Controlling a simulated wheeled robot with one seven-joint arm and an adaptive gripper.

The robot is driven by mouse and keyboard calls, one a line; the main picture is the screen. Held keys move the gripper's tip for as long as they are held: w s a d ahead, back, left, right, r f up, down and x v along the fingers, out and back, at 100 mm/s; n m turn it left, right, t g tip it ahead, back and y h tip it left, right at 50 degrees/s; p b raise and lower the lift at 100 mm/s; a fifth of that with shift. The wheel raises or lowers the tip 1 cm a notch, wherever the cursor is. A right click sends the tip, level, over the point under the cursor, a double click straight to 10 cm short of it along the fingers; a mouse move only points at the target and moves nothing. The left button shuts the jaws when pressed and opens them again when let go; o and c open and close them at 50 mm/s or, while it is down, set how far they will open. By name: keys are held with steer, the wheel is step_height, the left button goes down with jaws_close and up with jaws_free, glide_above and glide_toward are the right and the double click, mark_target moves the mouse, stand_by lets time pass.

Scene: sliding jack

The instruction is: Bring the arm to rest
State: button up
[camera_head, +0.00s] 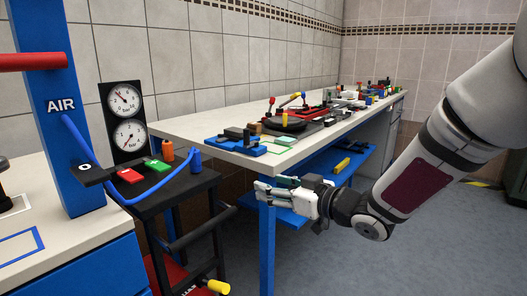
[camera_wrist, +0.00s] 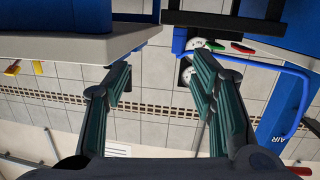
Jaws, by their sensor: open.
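My gripper (camera_head: 264,191) is in the middle of the head view, at the end of my arm, which comes in from the right. It is in front of the near end of the long bench, at about the level of the bench's blue lower shelf. In the wrist view my gripper (camera_wrist: 165,95) shows two green-padded fingers spread apart with nothing between them. Whether the fingers touch the blue bench leg behind them cannot be told.
The long bench (camera_head: 222,133) carries several tools and fixtures. A blue lower shelf (camera_head: 347,170) sits under it. A black stand (camera_head: 185,184) with red and green buttons and two gauges (camera_head: 126,116) is to the left, beside a blue AIR post (camera_head: 50,125). Floor at right is clear.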

steer(key=s+d+m+g+h, duration=0.1)
steer(key=s+d+m+h, duration=0.2)
steer(key=s+d+h, duration=0.45)
steer(key=s+d+m+g+h, duration=0.1)
steer(key=s+d+m+h, duration=0.3)
steer(key=d, duration=0.6)
steer(key=s+a+f+m+g, duration=0.2)
steer(key=s+g, duration=0.7)
steer(key=s, duration=2.2)
step_height(320, 180, up, 30)
steer(key=d+t+p, duration=0.1)
steer(key=t+p, duration=0.2)
steer(key=p, duration=2.5)
steer(key=shift+m+t, duration=0.3)
steer(key=shift+m, duration=0.1)
steer(key=shift+o, duration=0.3)
